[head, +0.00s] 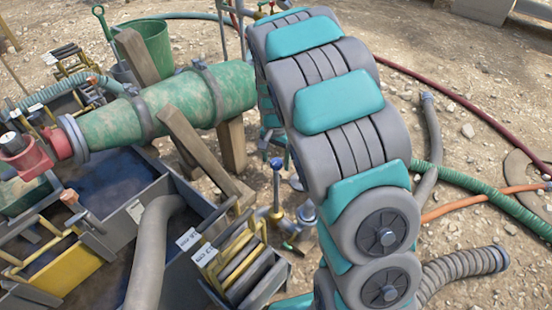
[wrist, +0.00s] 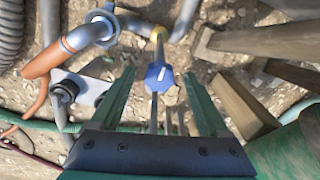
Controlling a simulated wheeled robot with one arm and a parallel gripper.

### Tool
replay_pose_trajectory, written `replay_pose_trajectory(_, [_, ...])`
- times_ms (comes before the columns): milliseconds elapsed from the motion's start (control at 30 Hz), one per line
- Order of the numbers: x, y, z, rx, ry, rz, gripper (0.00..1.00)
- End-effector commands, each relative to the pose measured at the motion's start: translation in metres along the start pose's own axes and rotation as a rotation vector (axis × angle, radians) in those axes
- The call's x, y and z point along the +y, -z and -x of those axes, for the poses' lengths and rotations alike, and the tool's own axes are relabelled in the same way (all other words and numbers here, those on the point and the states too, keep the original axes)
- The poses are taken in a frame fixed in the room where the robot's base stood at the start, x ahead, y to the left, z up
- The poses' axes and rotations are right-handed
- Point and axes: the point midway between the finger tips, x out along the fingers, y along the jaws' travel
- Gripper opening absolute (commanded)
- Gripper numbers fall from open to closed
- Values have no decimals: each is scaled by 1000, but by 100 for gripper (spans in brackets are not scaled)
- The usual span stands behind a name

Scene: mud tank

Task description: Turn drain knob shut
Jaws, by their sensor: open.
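A blue faceted knob (wrist: 160,79) with a white pointer mark shows in the wrist view, on a thin metal stem or pipe. My gripper (wrist: 158,73) is open, with its two green fingers on either side of the knob in the picture. A gap shows on both sides, and neither finger appears to touch it. How far the knob lies beyond the fingertips is hard to tell.
A large green pipe (head: 180,102) rests on wooden posts (head: 232,145) beside the grey mud tank (head: 125,215). In the wrist view an orange and grey elbow pipe (wrist: 62,49) lies left of the knob, and wooden beams (wrist: 265,40) stand at right. Hoses cross the ground.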

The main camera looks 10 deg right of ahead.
Motion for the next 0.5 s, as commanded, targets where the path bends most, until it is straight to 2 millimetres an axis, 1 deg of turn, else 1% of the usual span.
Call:
replay_pose_trajectory(267, [0, 0, 3, 0, 0, 0, 78])
replay_pose_trajectory(367, [0, 0, 10, 1, 1, 0, 78])
replay_pose_trajectory(500, [0, 0, 29, 2, 1, 0, 78])
